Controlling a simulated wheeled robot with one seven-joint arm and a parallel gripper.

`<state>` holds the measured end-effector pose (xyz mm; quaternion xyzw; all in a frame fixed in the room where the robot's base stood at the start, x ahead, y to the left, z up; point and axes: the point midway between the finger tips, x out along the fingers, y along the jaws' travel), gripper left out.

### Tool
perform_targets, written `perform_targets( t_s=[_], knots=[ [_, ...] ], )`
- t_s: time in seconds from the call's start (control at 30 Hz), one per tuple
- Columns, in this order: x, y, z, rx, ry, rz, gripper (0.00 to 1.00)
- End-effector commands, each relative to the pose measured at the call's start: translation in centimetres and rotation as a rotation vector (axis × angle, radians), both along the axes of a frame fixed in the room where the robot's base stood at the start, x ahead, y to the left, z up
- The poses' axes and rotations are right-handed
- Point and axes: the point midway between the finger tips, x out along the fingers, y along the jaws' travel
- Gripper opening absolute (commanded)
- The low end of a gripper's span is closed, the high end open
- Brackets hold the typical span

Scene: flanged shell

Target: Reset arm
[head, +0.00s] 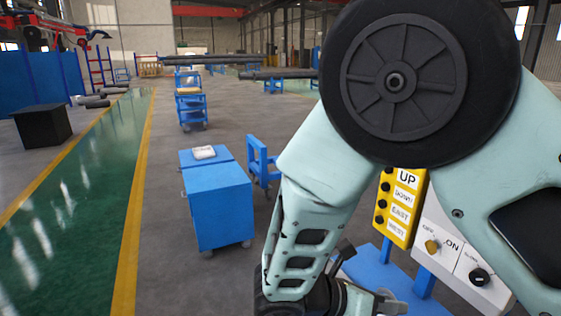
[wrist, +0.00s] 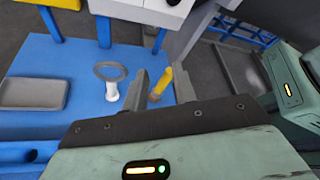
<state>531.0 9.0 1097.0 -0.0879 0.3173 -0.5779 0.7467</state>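My arm (head: 325,180) is bent across the right half of the head view, and its end reaches the bottom edge, where my gripper shows only in part. In the wrist view my gripper (wrist: 160,80) has its two dark fingers spread apart, with nothing held between them. A yellow-handled tool (wrist: 161,82) shows in the gap, beyond the fingers and over the blue bench (wrist: 75,60). A grey ring on a white stem (wrist: 111,82) is left of the fingers.
A grey tray (wrist: 34,94) is on the bench at left. A yellow button box (head: 402,205) and a white switch box (head: 450,252) stand behind my arm. A blue cabinet (head: 218,205) stands left of my arm. The grey floor between it and the green lane (head: 75,190) is clear.

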Motion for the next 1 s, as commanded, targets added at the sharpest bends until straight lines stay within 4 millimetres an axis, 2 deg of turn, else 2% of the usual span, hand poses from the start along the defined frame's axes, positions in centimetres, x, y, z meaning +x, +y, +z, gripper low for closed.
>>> perform_targets(
  t_s=[0.13, 0.3, 0.5, 0.7, 1.0],
  knots=[
    [-4.5, 0.1, 0.2, 0.331, -0.141, -0.294, 0.27],
    [-9.1, 1.9, 1.3, 0.642, -0.332, -0.657, 0.27],
    [-12.6, 4.1, 3.0, 0.912, -0.571, -1.082, 0.27],
    [-13.9, 5.2, 4.1, 1.047, -0.732, -1.356, 0.27],
    [-14.1, 5.5, 4.4, 1.078, -0.771, -1.426, 0.27]
  ],
)
